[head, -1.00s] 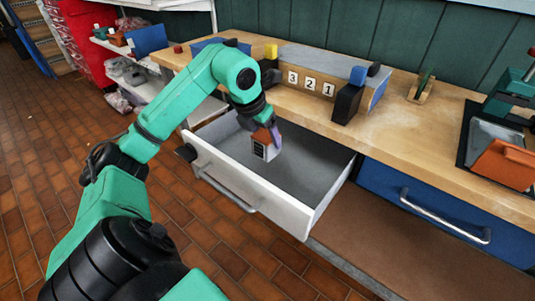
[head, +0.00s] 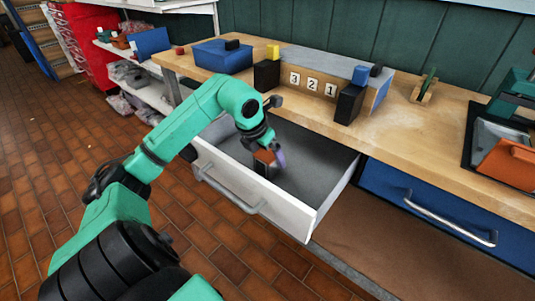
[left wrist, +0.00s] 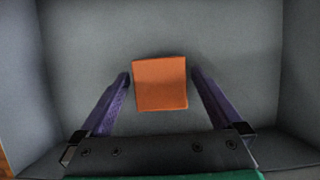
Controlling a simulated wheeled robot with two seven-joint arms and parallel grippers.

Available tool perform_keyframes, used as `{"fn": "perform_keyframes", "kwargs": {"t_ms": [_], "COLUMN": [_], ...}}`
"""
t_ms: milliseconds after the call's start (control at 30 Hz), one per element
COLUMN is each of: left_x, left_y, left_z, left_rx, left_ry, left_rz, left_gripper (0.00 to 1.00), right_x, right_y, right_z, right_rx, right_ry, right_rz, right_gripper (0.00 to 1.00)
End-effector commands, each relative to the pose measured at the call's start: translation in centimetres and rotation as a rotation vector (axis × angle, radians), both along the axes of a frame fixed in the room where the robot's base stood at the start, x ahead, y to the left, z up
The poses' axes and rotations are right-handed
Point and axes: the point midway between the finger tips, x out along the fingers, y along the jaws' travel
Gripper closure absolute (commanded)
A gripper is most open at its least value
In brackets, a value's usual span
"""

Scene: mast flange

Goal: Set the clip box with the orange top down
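The clip box with the orange top (head: 264,157) is low inside the open white drawer (head: 265,206). In the left wrist view its orange top (left wrist: 160,84) lies between my purple fingers, with a narrow gap on each side. My left gripper (head: 272,157) reaches down into the drawer around the box and is open. The box appears to rest on the grey drawer floor (left wrist: 230,35), though its underside is hidden. My right gripper is not in view.
On the wooden bench stand a black block with a yellow piece (head: 272,52), a black block with a blue piece (head: 360,75), and number tiles 3, 2, 1 (head: 312,84). A blue box (head: 222,56) is behind. The drawer floor around the orange top is clear.

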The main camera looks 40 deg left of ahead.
Motion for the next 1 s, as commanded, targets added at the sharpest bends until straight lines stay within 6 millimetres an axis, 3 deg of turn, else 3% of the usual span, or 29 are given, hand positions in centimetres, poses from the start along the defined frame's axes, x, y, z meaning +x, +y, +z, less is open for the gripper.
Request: {"fn": "perform_keyframes", "kwargs": {"t_ms": [167,400,600,1000], "left_x": [-0.3,-2.8,-4.3,-4.6], "left_y": [0.0,0.0,-0.1,-0.1], "left_z": [1.3,7.4,10.8,11.3], "left_rx": [0.001,0.004,0.001,0.000], "left_ry": [-0.004,-0.005,-0.001,0.000], "left_rz": [-0.001,0.002,0.000,0.000], "left_gripper": [0.00,0.00,0.00,0.00], "right_x": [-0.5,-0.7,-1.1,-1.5], "right_y": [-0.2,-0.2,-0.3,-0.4], "right_z": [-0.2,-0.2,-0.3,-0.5], "right_rx": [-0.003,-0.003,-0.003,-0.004], "right_ry": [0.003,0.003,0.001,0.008], "right_rz": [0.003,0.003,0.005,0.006], "right_gripper": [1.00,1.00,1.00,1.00]}}
